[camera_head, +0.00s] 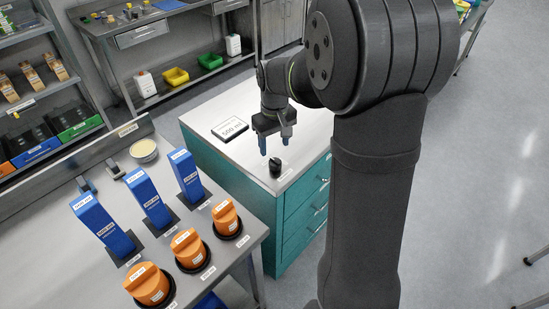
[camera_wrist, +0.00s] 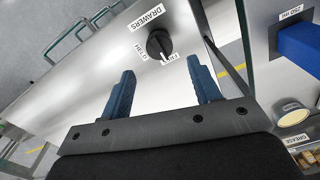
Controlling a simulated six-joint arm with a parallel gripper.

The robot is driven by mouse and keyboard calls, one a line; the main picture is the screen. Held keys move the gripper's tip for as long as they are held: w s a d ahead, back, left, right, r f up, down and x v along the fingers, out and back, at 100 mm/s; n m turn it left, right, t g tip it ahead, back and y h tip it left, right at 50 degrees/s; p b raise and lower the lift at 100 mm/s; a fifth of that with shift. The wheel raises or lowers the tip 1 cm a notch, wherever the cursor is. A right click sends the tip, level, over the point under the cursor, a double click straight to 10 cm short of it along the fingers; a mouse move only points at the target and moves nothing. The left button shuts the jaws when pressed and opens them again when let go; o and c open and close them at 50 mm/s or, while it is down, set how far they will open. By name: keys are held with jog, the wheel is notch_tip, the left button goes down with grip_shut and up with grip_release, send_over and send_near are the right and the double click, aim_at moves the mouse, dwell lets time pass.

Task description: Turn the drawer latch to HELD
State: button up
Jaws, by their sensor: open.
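The drawer latch is a round black knob (camera_head: 275,167) on the steel top of the teal drawer cabinet (camera_head: 225,180). In the wrist view the knob (camera_wrist: 158,43) sits near the labels DRAWERS, HELD (camera_wrist: 141,52) and one partly cut label that seems to read FREE (camera_wrist: 167,57). A pale mark on the knob appears to point toward that last label. My gripper (camera_head: 274,145) is open and empty, with blue fingers just above the knob in the head view. In the wrist view the knob lies beyond the fingertips (camera_wrist: 163,73), between their lines, apart from both.
Left of the cabinet, a steel bench holds blue upright blocks (camera_head: 149,197) and orange knobs (camera_head: 190,249). Drawer handles (camera_wrist: 65,42) stick out at the cabinet front. The cabinet top around the latch is clear.

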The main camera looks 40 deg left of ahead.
aim_at(274, 161)
notch_tip(274, 161, down, 7)
jog(key=shift+r, duration=0.2)
jog(key=c, duration=1)
